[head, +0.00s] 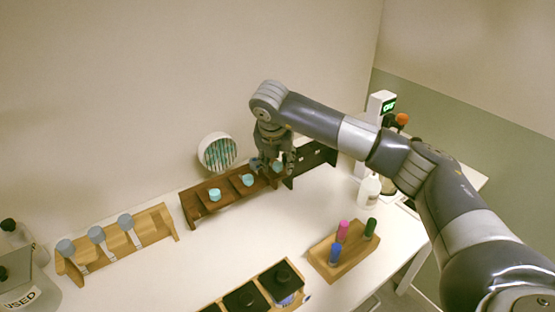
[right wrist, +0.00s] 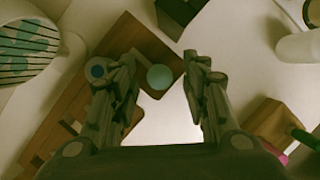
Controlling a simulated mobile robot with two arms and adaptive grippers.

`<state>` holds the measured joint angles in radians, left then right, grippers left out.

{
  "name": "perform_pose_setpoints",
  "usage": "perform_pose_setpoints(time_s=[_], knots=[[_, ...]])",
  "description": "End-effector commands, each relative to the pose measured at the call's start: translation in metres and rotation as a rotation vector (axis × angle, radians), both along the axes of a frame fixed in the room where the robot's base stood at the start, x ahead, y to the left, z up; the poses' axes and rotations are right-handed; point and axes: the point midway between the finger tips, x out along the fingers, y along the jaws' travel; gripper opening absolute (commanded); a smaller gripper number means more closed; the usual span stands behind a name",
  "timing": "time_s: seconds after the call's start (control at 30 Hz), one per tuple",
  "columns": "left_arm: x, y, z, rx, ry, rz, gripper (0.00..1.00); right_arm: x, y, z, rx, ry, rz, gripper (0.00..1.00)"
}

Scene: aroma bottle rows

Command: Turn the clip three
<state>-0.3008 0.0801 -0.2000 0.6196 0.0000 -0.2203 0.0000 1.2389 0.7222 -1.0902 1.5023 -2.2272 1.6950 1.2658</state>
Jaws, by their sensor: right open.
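A dark wooden rack (head: 205,207) stands along the wall and holds three bottles with teal caps: a left one (head: 214,194), a middle one (head: 247,180) and a right one (head: 277,168). My right gripper (head: 272,168) is over the right end of this rack. In the right wrist view my right gripper (right wrist: 158,75) is open, with a round teal cap (right wrist: 160,77) showing between its fingers. A light wooden rack (head: 155,228) at the left holds three grey-blue-topped bottles with pale clips (head: 106,247). I cannot make out a clip on the dark rack. My left gripper is not in view.
A black holder (head: 318,158) stands just right of the dark rack. A round striped dish (head: 217,152) leans at the wall. A wooden tray with coloured tubes (head: 335,254), a dark-topped box (head: 245,298) and a white bottle (head: 369,190) stand nearer. The table's middle is clear.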

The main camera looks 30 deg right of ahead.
Motion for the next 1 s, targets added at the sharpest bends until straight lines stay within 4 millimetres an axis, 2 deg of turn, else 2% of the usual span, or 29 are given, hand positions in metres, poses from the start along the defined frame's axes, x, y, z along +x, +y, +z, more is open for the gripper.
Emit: perform_pose_setpoints(time_s=[0.13, 0.3, 0.33, 0.67, 1.0], knots=[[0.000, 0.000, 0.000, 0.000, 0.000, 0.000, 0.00, 0.000, 0.000, 0.000, 0.000, 0.000, 0.000, 0.42], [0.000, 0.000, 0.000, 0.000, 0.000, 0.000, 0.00, 0.000, 0.000, 0.000, 0.000, 0.001, 0.001, 0.04], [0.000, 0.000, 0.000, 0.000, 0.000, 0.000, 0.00, 0.000, 0.000, 0.000, 0.000, 0.001, 0.001, 0.00], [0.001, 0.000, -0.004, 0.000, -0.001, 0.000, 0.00, 0.000, 0.000, -0.001, 0.000, 0.001, 0.022, 0.00], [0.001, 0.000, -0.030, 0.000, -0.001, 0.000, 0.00, 0.000, -0.002, -0.004, 0.001, -0.002, 0.207, 0.00]])
